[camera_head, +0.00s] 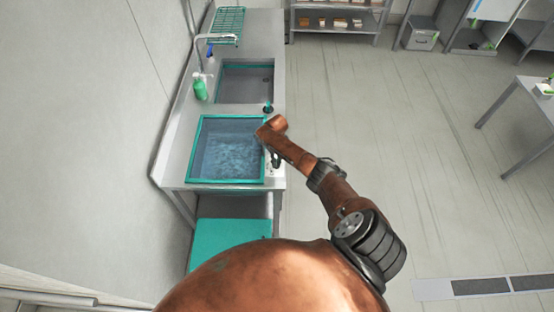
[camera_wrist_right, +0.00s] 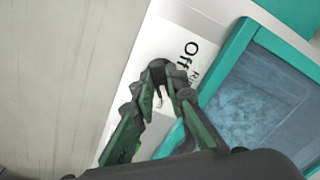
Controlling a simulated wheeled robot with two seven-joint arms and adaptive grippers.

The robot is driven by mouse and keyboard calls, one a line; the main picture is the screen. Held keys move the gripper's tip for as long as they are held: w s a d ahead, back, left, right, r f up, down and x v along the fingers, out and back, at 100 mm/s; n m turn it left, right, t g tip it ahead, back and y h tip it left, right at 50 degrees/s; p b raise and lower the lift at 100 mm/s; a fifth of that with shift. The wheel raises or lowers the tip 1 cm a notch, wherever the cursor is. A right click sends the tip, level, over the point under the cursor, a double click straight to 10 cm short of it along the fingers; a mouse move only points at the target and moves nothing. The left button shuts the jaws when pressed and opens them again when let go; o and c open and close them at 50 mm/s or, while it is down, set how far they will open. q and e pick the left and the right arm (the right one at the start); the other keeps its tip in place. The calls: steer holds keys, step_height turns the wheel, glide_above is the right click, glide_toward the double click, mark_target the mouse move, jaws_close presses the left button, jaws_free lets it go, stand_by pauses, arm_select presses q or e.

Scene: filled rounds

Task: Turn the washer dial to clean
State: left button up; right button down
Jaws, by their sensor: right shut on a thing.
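The washer, a water-filled basin with a teal rim (camera_head: 230,181), is set in the counter in the head view. Its rim also shows in the wrist view (camera_wrist_right: 232,58). A white panel (camera_wrist_right: 168,40) beside it carries the word "Off" and part of a second label starting "Ri". My right gripper (camera_wrist_right: 160,76) is shut at this panel, its fingertips around a small dark dial that they mostly hide. Which mark the dial points to cannot be told. In the head view my right gripper (camera_head: 275,158) is at the washer's right edge. My left gripper is not in view.
Behind the washer is a sink (camera_head: 245,85) with a faucet (camera_head: 205,40), a green bottle (camera_head: 200,88) and a green rack (camera_head: 227,22). A teal surface (camera_head: 232,230) lies in front, below the counter. The floor to the right is clear up to a table (camera_head: 525,100).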

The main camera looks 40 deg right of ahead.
steer(key=shift+m, duration=0.9)
steer(key=c, duration=1.9)
jaws_free()
steer(key=shift+c, duration=0.2)
steer(key=shift+r, duration=0.1)
step_height(320, 180, up, 12)
